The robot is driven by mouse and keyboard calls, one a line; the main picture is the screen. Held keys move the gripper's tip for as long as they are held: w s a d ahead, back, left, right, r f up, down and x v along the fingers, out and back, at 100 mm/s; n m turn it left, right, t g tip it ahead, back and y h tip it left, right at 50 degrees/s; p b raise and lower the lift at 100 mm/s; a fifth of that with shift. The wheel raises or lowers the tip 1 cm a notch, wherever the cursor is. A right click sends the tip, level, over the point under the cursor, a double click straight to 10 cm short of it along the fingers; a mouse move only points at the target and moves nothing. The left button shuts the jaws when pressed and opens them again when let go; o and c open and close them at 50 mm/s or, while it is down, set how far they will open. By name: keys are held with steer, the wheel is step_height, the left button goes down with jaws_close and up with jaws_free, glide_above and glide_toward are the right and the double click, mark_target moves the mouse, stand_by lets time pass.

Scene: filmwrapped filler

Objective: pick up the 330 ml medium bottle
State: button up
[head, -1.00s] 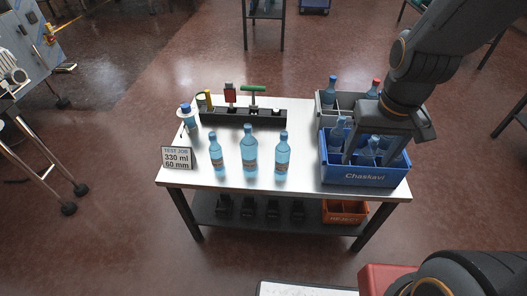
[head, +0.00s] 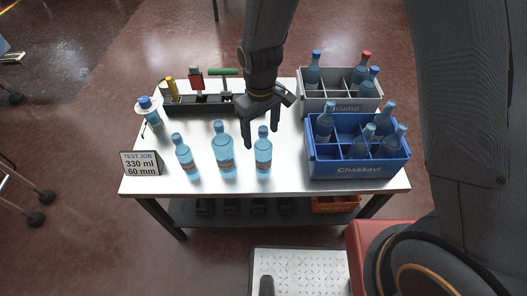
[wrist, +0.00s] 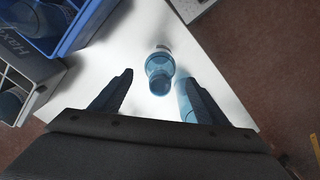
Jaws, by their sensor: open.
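Three blue bottles with blue caps stand upright in a row near the table's front edge. The left bottle (head: 185,160) looks shortest, the middle bottle (head: 224,155) tallest. The right bottle (head: 263,156) looks between them in height, so it appears to be the medium one; no size is readable on it. My gripper (head: 262,136) is open and empty, fingers pointing down, above and just behind the right bottle. Another blue bottle (wrist: 186,100) is partly hidden by the right finger.
A blue crate (head: 358,170) and a grey crate (head: 343,104) with bottles stand at the right. A sign (head: 141,163) reads "TEST JOB 330 ml 60 mm". A black rack (head: 200,107) with tools and a white-and-blue container (head: 148,112) are at the back left.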

mark_target(263, 144)
steer(key=shift+s+d+f, duration=0.1)
steer(key=shift+s+f, duration=0.1)
steer(key=shift+f, duration=0.5)
steer(key=shift+d+f+p, duration=0.15)
steer(key=shift+f+p, duration=0.6)
steer(key=shift+f, duration=1.25)
steer(key=c, duration=1.4)
steer(key=shift+r, duration=0.1)
steer(key=shift+c, duration=0.2)
